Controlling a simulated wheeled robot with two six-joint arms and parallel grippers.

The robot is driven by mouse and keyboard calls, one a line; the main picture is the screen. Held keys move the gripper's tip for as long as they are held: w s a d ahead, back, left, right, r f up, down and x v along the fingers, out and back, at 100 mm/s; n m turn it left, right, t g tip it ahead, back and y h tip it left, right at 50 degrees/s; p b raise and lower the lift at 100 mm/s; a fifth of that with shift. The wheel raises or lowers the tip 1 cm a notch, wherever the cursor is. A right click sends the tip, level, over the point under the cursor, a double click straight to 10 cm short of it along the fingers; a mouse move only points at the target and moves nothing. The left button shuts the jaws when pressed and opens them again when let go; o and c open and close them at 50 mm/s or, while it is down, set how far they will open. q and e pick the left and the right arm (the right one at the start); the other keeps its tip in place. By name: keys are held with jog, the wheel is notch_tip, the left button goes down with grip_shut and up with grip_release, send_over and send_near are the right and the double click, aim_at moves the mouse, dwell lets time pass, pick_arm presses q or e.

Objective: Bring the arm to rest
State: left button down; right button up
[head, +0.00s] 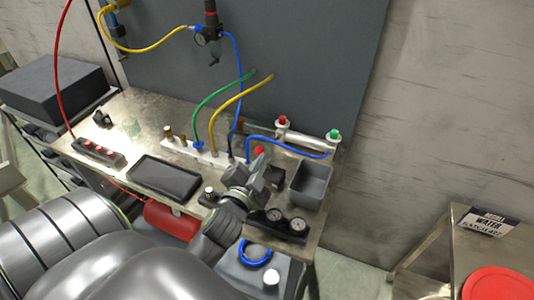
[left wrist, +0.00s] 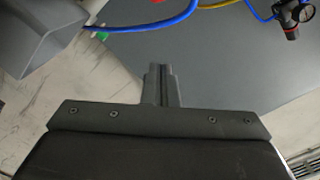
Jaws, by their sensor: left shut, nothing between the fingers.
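My left arm comes in from the lower left of the head view and reaches over the metal bench (head: 140,110). My left gripper (head: 262,168) is above the bench's right part, just left of a grey open bin (head: 311,184). In the left wrist view its fingers (left wrist: 161,80) are together with nothing between them. My right gripper is in neither view.
A white manifold (head: 205,152) with coloured hoses stands behind the gripper. A black tray (head: 166,178), gauges (head: 286,221) and a red cylinder (head: 171,220) are close by. A side table with a red round object (head: 497,284) is at right. Floor shows between bench and table.

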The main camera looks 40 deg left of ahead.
pick_arm(q)
jog(key=shift+s+d, duration=0.2)
jog(key=shift+s, duration=0.2)
